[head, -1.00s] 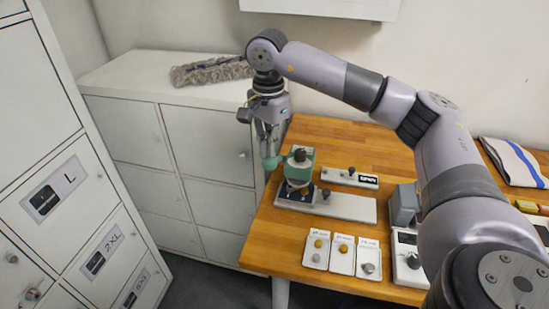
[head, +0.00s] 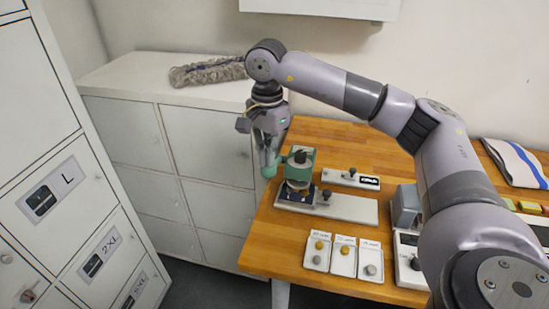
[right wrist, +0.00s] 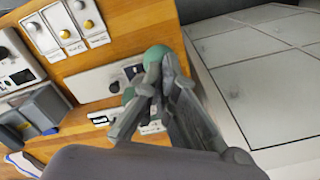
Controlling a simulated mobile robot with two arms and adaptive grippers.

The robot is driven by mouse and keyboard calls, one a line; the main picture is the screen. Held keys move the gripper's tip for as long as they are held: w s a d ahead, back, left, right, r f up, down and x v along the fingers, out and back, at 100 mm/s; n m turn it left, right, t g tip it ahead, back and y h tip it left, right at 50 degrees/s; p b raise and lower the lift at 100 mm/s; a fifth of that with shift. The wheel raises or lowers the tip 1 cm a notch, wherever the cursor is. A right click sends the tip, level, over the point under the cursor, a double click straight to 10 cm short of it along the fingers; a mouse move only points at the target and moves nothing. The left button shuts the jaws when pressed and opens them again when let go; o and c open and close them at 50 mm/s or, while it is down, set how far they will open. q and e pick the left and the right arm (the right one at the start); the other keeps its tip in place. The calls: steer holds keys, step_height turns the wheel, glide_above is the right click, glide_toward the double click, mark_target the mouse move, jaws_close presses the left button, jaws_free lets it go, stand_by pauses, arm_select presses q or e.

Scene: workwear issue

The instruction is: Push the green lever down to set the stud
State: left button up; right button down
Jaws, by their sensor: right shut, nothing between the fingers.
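The green press (head: 301,160) stands on a light base plate (head: 350,208) at the table's left side. Its green lever (head: 268,170) sticks out to the left and ends in a round knob. The knob also shows in the right wrist view (right wrist: 155,55). My right gripper (head: 267,158) is shut and empty, its fingertips right at the knob from above; they seem to touch it. A dark piece (head: 295,195) lies under the press head; the fingers do not hide it in the head view. My left gripper is not in view.
Small white trays with studs (head: 317,252) lie at the table's front. A white plate with a dark knob (head: 350,178) lies behind the base plate. A grey device (head: 406,204) stands to the right. White lockers (head: 210,140) stand close to the left of the press.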

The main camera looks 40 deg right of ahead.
mark_target(267, 169)
steer(key=shift+s+a+f+b, duration=0.2)
steer(key=shift+f+b, duration=0.3)
steer(key=shift+f, duration=0.25)
steer(key=shift+s+a+f+b, duration=0.1)
steer(key=shift+f+b, duration=0.2)
steer(key=shift+f, duration=0.1)
steer(key=shift+s+a+f+b, duration=0.1)
steer(key=shift+f+b, duration=0.15)
steer(key=shift+f, duration=0.4)
steer(key=shift+s+a+f+b, duration=0.15)
steer(key=shift+f+b, duration=0.85)
steer(key=shift+b, duration=0.05)
steer(key=shift+r, duration=0.1)
steer(key=shift+r+p, duration=0.8)
steer(key=shift+r, duration=0.05)
step_height(267, 169, up, 11)
steer(key=p, duration=0.7)
steer(key=shift+r, duration=0.15)
